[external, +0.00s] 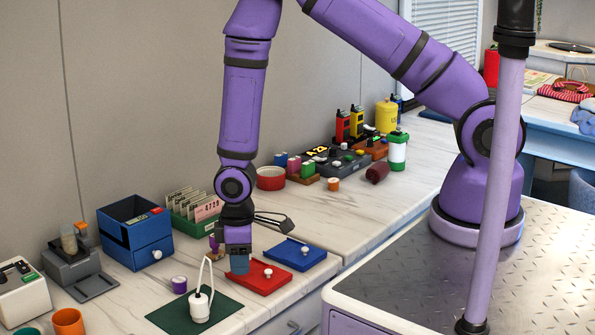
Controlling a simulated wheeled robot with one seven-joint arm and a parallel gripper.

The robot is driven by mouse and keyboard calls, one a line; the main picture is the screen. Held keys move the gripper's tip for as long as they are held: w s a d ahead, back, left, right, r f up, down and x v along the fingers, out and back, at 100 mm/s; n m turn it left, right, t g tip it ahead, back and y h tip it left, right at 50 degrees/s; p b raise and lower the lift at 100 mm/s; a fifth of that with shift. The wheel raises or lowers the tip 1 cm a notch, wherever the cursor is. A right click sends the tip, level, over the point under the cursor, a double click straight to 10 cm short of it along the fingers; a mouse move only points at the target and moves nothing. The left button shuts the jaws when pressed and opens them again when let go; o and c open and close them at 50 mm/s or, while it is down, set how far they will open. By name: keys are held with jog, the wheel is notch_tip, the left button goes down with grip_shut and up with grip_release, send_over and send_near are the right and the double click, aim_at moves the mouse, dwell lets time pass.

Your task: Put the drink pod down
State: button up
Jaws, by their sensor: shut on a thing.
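My gripper (238,251) points straight down over the counter and is shut on a small blue-grey cup-shaped piece (239,265), which looks like the drink pod. The pod hangs under the fingers at the left end of the red tray (266,281). I cannot tell whether its bottom touches anything. The gripper hides its top.
A blue tray (296,256) with a white knob lies behind the red one. A green mat (170,314) with a white corded item (199,306) is in front. A purple jar (179,284), a blue drawer box (136,231) and a green card box (196,212) stand left.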

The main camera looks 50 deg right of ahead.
send_over(186, 272)
jog(key=shift+s+f, duration=0.25)
jog(key=shift+f, duration=0.4)
jog(key=shift+w+f, duration=0.2)
jog(key=shift+f, duration=1.6)
jog(key=shift+f, duration=0.1)
jog(key=o, duration=0.9)
